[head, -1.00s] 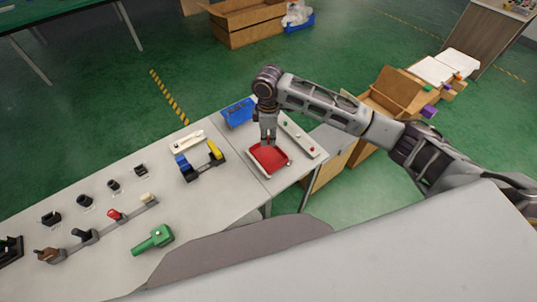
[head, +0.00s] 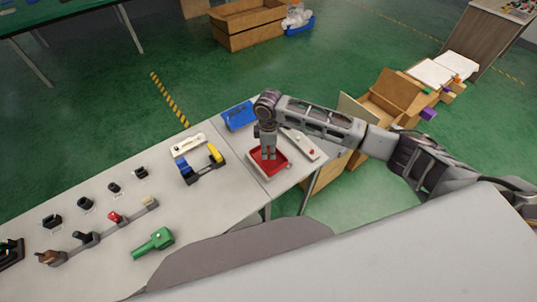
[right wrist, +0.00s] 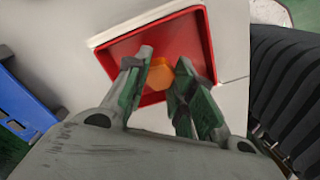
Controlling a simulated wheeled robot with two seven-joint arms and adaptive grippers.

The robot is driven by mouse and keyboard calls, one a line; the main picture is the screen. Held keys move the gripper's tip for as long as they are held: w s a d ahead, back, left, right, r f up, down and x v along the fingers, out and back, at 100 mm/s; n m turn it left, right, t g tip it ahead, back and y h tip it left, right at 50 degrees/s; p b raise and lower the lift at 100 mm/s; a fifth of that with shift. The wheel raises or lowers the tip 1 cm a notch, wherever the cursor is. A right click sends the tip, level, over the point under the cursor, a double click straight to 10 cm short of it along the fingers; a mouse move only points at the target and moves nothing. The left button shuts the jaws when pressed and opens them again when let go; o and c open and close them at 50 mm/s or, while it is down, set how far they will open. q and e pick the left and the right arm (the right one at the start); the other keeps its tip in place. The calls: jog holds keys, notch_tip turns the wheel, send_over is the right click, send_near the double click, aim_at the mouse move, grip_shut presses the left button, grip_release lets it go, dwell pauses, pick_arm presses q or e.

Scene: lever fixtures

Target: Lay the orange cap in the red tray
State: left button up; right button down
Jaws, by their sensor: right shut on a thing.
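The red tray (head: 282,167) with a pale rim sits near the right end of the table; it also shows in the right wrist view (right wrist: 196,28). My right gripper (head: 268,157) points down over the tray's middle, its fingertips low within the tray's outline. In the right wrist view the orange cap (right wrist: 179,86) shows between the fingers of my right gripper (right wrist: 165,62), which is shut on it. I cannot tell whether the cap touches the tray floor. In the head view the cap is hidden by the gripper. My left gripper is not in view.
A blue bin (head: 239,116) stands behind the tray. A pale panel with small buttons (head: 308,147) lies to its right.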

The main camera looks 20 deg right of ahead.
aim_at(269, 160)
jog(key=shift+f, duration=1.45)
jog(key=shift+f, duration=0.15)
jog(key=c, duration=1.2)
grip_release()
notch_tip(269, 160, up, 12)
jog(key=shift+r+b, duration=0.2)
jog(key=shift+b, duration=0.25)
